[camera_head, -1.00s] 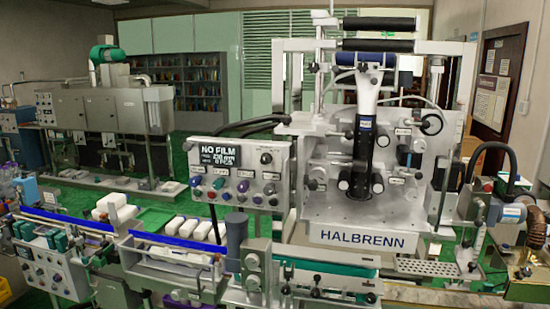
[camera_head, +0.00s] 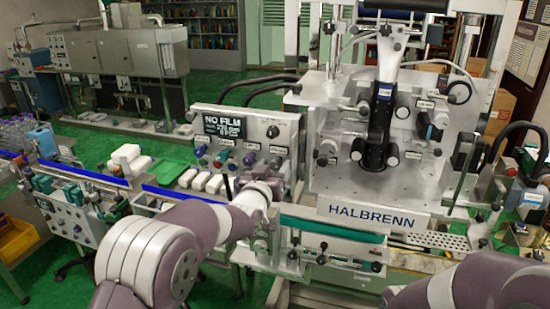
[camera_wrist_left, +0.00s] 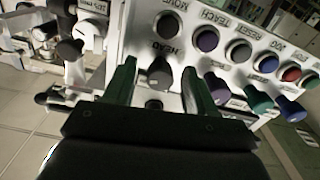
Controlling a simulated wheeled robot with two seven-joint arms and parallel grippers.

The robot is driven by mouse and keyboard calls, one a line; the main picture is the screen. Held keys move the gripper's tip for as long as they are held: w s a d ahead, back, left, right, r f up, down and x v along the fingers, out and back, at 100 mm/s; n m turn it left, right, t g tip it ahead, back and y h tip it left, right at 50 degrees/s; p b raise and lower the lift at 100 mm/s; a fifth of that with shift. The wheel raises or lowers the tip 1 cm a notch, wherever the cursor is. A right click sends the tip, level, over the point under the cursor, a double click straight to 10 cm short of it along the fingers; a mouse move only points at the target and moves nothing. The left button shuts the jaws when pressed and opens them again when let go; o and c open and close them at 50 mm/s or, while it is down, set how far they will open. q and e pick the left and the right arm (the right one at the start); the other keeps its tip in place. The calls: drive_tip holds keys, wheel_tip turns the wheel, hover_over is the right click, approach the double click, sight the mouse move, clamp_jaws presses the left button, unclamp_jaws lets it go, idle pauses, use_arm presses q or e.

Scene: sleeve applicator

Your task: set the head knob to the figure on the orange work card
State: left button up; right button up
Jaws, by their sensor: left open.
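The head knob (camera_wrist_left: 160,73) is dark, with a HEAD label beside it, and sits on the white control panel (camera_wrist_left: 130,35) in the left wrist view. My left gripper (camera_wrist_left: 160,80) is open, its two dark green fingers on either side of the knob. I cannot tell whether they touch it. In the head view my left gripper (camera_head: 237,187) is at the panel's lower front, partly hidden by my wrist. The knob's set figure is not readable. I cannot make out an orange work card. My right gripper is out of view.
Several coloured buttons (camera_wrist_left: 205,40) sit close beside the knob. The panel's display (camera_head: 221,127) reads NO FILM, with smaller lines below. The HALBRENN machine (camera_head: 375,205) stands right of the panel, and a conveyor with white packs (camera_head: 200,181) lies to the left.

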use_arm(q)
drive_tip(key=shift+s+a+r, duration=0.2)
drive_tip(key=shift+s+r, duration=0.1)
drive_tip(key=shift+s, duration=0.05)
drive_tip(key=shift+w+d, duration=0.1)
drive_tip(key=shift+w, duration=0.05)
drive_tip(key=shift+w+d+f, duration=0.1)
drive_tip(key=shift+w+f, duration=0.05)
drive_tip(key=shift+w, duration=0.05)
drive_tip(key=shift+c, duration=1)
drive_tip(key=shift+w, duration=0.1)
clamp_jaws()
drive_tip(key=shift+f+b, duration=0.15)
drive_tip(key=shift+b, duration=0.3)
drive_tip(key=n+b, duration=0.5)
drive_tip(key=b, duration=0.1)
drive_tip(key=shift+f+n+b, duration=0.15)
drive_tip(key=shift+n+b, duration=0.2)
drive_tip(key=shift+n, duration=0.05)
drive_tip(key=shift+n+b, duration=0.8)
drive_tip(key=shift+n, duration=0.4)
drive_tip(key=shift+n+b, duration=0.6)
drive_tip(key=shift+n, duration=0.5)
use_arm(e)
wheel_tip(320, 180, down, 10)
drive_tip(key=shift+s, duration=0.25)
